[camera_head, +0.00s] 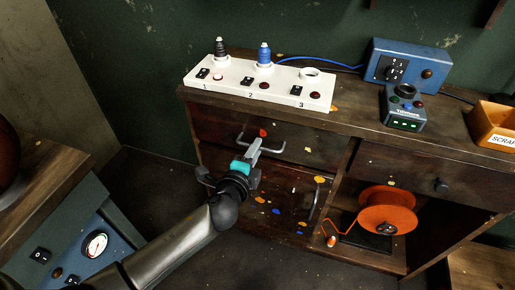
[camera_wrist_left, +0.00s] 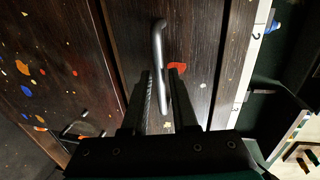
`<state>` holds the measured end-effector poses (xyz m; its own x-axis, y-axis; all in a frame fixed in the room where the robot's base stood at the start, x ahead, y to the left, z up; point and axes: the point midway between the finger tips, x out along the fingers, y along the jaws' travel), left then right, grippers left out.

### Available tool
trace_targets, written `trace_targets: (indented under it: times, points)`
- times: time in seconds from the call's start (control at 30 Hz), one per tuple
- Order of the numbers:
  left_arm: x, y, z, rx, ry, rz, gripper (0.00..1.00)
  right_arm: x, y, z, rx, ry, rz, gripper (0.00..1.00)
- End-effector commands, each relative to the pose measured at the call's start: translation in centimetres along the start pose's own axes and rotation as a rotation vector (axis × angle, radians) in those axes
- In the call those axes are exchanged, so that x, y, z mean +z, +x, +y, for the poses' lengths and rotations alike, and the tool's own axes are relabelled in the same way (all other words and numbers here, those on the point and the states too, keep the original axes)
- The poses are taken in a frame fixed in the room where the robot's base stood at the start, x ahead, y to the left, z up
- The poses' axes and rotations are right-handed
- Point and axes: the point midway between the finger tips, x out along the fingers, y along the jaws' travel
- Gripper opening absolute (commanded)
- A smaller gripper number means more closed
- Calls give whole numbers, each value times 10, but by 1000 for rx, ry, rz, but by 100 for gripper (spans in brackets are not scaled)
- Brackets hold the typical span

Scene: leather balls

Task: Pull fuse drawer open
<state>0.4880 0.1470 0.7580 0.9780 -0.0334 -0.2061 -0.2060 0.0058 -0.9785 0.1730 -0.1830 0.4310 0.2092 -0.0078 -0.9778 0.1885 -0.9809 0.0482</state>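A dark wooden drawer (camera_head: 215,126) with a grey bar handle (camera_head: 270,149) is at the upper left of the workbench, under the white socket strip. It looks closed. My left gripper (camera_head: 253,151) is at this handle. In the left wrist view the handle (camera_wrist_left: 158,42) runs between the two fingertips of the left gripper (camera_wrist_left: 162,75), with a gap visible beside it, so the fingers look open around it. I cannot tell whether either finger touches it. Nothing else is between the fingers. My right gripper is not in view.
The white socket strip (camera_head: 240,88) stands on the bench top above. A paint-spotted door (camera_head: 285,198) with its own handle is below the drawer. An orange reel (camera_head: 387,208) sits in the open shelf at right. A blue cabinet (camera_head: 75,242) is at left.

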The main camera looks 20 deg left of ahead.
Motion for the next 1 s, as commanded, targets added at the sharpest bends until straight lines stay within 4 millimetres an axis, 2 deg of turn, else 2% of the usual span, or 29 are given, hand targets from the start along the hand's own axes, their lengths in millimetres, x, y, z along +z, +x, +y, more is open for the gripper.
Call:
trace_targets:
  times: [0.2,0.53,0.8,1.0]
  points:
    - [0,16,0,0,-1,0,27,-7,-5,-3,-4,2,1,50]
    - [0,18,0,1,-1,0,27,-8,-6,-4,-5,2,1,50]
    - [0,18,0,0,-1,0,0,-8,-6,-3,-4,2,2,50]
    - [0,18,0,0,-1,0,0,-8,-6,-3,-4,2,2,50]
